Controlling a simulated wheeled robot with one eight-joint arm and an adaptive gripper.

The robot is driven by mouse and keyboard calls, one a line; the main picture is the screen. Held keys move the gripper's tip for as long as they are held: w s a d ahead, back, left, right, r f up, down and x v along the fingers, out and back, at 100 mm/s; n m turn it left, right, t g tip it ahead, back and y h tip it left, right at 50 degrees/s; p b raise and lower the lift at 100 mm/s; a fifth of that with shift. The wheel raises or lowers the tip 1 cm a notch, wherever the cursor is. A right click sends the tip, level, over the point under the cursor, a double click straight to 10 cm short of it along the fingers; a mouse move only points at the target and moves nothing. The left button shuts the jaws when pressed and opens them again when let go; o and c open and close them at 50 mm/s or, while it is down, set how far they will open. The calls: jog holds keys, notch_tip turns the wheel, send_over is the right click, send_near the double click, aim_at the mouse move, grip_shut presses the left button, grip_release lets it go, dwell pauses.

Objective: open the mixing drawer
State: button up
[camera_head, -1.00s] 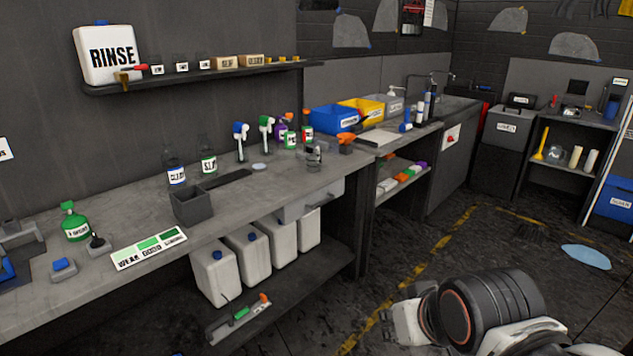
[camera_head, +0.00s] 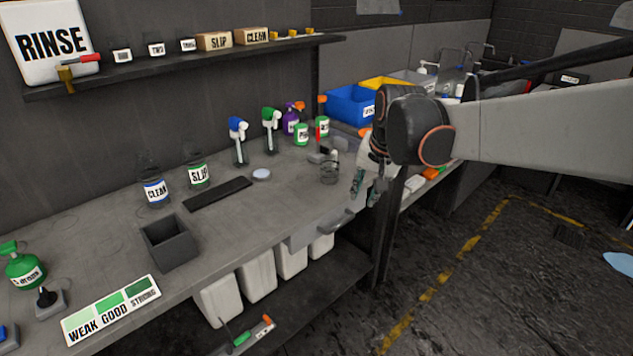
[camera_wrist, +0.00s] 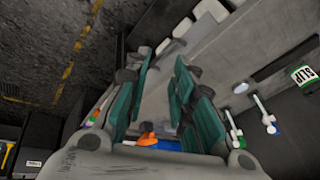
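The mixing drawer (camera_head: 303,239) is under the front edge of the grey workbench, above the white jugs. Its front looks about flush with the bench edge, so it appears shut. Its grey bar handle (camera_head: 337,223) sticks out at the front. My gripper (camera_head: 366,190) points downward, just right of and above the handle, apart from it. In the wrist view, my gripper (camera_wrist: 162,62) shows two teal-padded fingers spread apart with nothing between them. I cannot make out the drawer handle clearly in the wrist view.
A glass jar (camera_head: 330,172) and spray bottles (camera_head: 240,143) stand on the bench near the drawer. A grey open box (camera_head: 168,243) is farther left. White jugs (camera_head: 257,275) stand on the shelf below. The floor in front is clear.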

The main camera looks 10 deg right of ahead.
jog(key=w+f+m+g+p, duration=0.15)
jog(key=w+f, duration=0.35)
jog(key=w, duration=0.6)
jog(key=m+g+p, duration=0.1)
jog(key=m+p, duration=0.1)
jog(key=m, duration=0.2)
send_near(336, 226)
jog(key=shift+n+y, duration=0.25)
jog(key=shift+y, duration=0.05)
jog(key=f+b, duration=0.1)
jog(key=f, duration=0.1)
jog(key=w+f+b, duration=0.1)
jog(key=f, duration=0.2)
jog(key=f+b, duration=0.2)
jog(key=f, duration=0.1)
jog(key=shift+w+f, duration=0.15)
jog(key=shift+w, duration=0.05)
jog(key=shift+a, duration=0.1)
grip_shut()
